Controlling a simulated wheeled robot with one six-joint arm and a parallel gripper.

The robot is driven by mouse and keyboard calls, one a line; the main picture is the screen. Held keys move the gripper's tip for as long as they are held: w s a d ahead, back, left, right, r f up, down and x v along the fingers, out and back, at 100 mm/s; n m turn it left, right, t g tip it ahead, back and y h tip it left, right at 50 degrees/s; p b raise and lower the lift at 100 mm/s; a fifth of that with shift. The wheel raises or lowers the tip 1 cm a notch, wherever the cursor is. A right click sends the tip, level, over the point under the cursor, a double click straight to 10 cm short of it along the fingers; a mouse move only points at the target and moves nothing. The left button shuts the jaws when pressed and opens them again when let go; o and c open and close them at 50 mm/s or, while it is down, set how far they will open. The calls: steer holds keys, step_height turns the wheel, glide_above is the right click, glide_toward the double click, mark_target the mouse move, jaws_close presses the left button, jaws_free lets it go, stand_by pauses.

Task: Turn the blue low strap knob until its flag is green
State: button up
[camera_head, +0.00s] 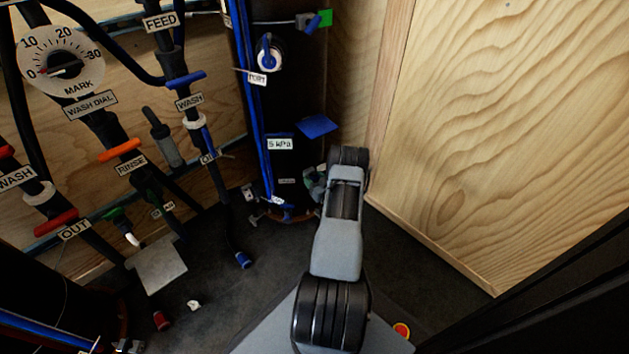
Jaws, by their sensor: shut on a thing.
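The tall black filter housing (285,110) stands at the top centre, against the wooden corner. My arm reaches forward to its lower right side, and my gripper (316,183) is there, mostly hidden by my own wrist. It is shut at the height of the low strap. The blue low strap knob is hidden behind my gripper and wrist. A small dull green patch (309,182) shows beside the gripper; I cannot tell whether it is the low flag. Higher up, the upper strap's blue knob (313,23) sits beside a bright green flag (325,18).
A blue plate (318,125) juts from the housing just above my wrist. Pipes with coloured handles and the wash dial (63,62) fill the left wall. A bare wooden wall (510,120) stands close on the right. Small loose parts lie on the dark floor at left.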

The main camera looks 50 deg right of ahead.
steer(key=shift+n+b, duration=0.35)
steer(key=shift+n, duration=0.85)
steer(key=o, duration=0.9)
steer(key=p+v, duration=0.4)
steer(key=v, duration=0.9)
steer(key=shift+s+a+p, duration=0.1)
steer(key=shift+s+p, duration=0.25)
steer(key=shift+s, duration=0.05)
steer(key=shift+s, duration=0.1)
